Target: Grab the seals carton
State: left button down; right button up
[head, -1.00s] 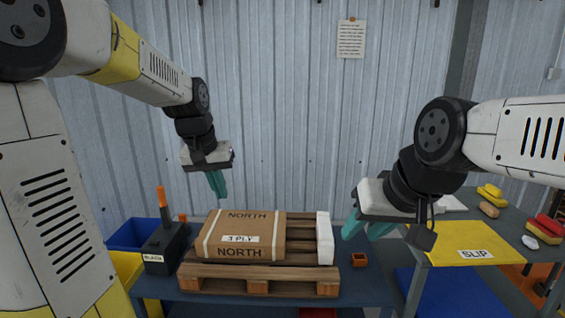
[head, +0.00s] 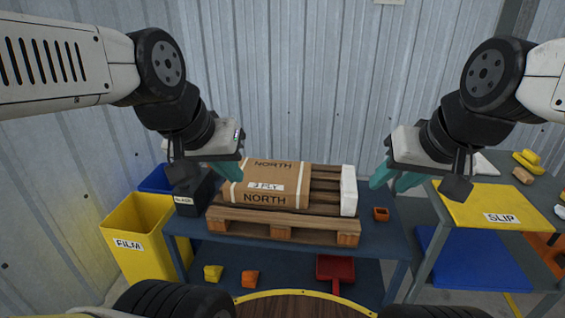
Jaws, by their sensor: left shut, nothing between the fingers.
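A brown carton (head: 278,184) marked NORTH and 3 PLY lies on a wooden pallet (head: 282,232) on the blue table. No label reading seals is legible on it. A white slab-like block (head: 348,190) stands at the pallet's right end. My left gripper (head: 233,171) is shut and empty, in front of the carton's left end in the picture; I cannot tell if it touches. My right gripper (head: 391,181) is open and empty, right of the white block and above the small orange box (head: 381,214).
A dark box (head: 190,200) with a label stands left of the pallet. A yellow FILM bin (head: 140,245) stands at the table's left. A yellow SLIP mat (head: 470,205) lies on the right table. A red dustpan (head: 335,268) and yellow and orange blocks lie below.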

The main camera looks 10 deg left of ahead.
aim_at(348, 192)
jog(key=i+l+u, duration=0.25)
jog(key=i+l, duration=0.2)
jog(key=i+l+u, duration=0.2)
jog(key=i+l, duration=0.15)
jog(key=l, duration=0.15)
